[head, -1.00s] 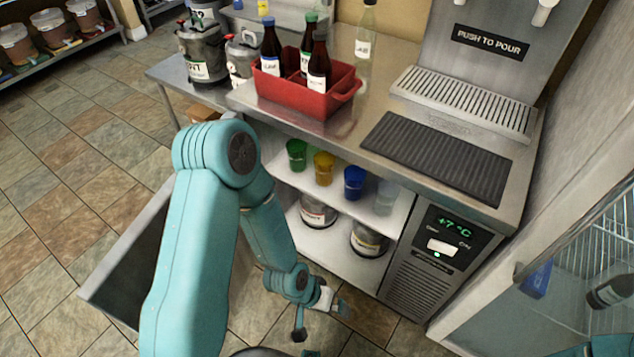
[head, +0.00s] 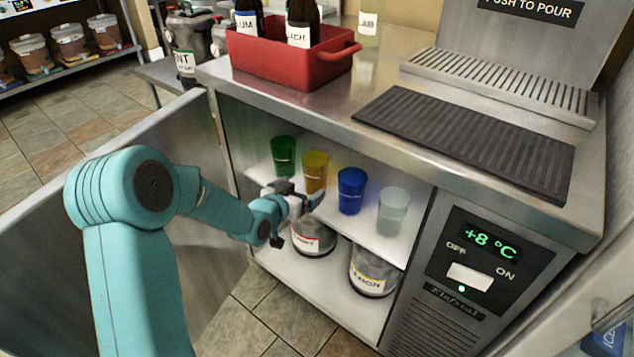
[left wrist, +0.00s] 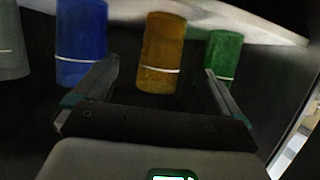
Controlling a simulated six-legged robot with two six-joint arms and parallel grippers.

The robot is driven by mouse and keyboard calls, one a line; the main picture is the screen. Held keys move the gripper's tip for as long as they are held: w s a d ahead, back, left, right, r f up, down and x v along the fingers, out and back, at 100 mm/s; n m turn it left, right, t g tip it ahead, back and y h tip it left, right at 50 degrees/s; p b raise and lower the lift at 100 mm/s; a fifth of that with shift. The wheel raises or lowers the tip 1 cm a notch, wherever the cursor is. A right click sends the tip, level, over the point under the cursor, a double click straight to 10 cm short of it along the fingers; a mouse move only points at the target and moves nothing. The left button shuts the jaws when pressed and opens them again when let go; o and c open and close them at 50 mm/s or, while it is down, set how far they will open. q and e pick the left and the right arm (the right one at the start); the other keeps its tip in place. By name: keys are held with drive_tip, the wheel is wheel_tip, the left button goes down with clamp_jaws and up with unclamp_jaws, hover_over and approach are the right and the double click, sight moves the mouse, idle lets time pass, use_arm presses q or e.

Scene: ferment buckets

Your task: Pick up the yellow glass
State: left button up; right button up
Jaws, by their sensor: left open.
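The yellow glass (head: 315,170) stands on the upper shelf inside the open cabinet, between a green glass (head: 284,156) and a blue glass (head: 351,190). My left gripper (head: 310,201) is in front of it in the head view and hides its lower part. In the left wrist view, the yellow glass (left wrist: 162,52) stands ahead of the gap between the open fingers of my left gripper (left wrist: 160,82). Nothing shows held between the fingers. The blue glass (left wrist: 82,44) and green glass (left wrist: 223,55) stand to either side. My right gripper is not in view.
A clear glass (head: 393,211) stands right of the blue one on the shelf (head: 376,238). Labelled containers (head: 373,269) sit on the lower shelf. The open cabinet door (head: 115,165) is on the left. A red crate with bottles (head: 290,68) stands on the counter above.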

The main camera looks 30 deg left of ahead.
sight(310, 183)
use_arm(q)
drive_tip(key=x, duration=0.4)
drive_tip(key=shift+w+f+b, duration=0.25)
drive_tip(key=shift+w+b, duration=0.05)
drive_tip(key=shift+b, duration=0.05)
drive_tip(key=b+x, duration=0.1)
drive_tip(key=x, duration=0.3)
drive_tip(key=shift+w+a+f+b, duration=0.1)
drive_tip(key=shift+w+a+b, duration=0.1)
drive_tip(key=shift+w+b, duration=0.15)
drive_tip(key=shift+w, duration=0.25)
drive_tip(key=c, duration=1.2)
